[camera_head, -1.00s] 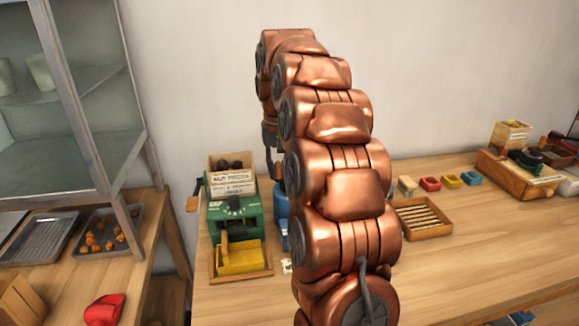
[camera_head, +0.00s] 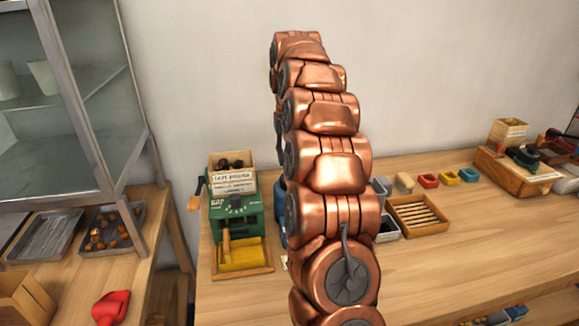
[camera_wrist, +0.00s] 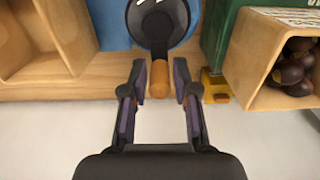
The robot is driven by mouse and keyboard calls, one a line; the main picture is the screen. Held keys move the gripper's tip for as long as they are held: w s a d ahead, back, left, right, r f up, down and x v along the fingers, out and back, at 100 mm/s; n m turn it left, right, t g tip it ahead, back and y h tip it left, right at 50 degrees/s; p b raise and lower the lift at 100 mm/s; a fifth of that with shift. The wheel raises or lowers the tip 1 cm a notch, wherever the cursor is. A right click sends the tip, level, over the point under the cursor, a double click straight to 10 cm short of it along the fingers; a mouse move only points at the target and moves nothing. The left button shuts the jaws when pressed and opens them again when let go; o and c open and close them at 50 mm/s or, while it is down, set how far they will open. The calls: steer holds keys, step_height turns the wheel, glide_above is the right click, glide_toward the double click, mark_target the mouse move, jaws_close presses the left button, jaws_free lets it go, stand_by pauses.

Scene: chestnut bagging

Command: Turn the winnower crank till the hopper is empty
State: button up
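The green winnower (camera_head: 236,222) stands on the table left of my arm in the head view. Its open wooden hopper (camera_head: 215,160) holds dark chestnuts, and they also show in the hopper at the right of the wrist view (camera_wrist: 253,62). A crank with a wooden handle (camera_head: 195,203) is on its left side. In the wrist view my gripper (camera_wrist: 161,80) is open, with its fingers on both sides of a wooden knob (camera_wrist: 160,80) below a dark round part (camera_wrist: 158,22). Small gaps seem to remain. I cannot tell whether this knob belongs to the winnower. My arm hides the gripper in the head view.
A blue object (camera_head: 282,222) stands right of the winnower, partly hidden by my arm. A slatted wooden tray (camera_head: 393,205) and small coloured bins (camera_head: 428,180) are farther right. A metal tray (camera_head: 85,245) with chestnuts is on the left bench. The right table front is clear.

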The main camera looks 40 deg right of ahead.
steer(key=shift+o, duration=1.3)
steer(key=shift+r, duration=0.1)
steer(key=shift+r+p, duration=2.05)
steer(key=shift+r, duration=1.65)
steer(key=shift+c, duration=0.4)
jaws_close()
steer(key=shift+a, duration=0.1)
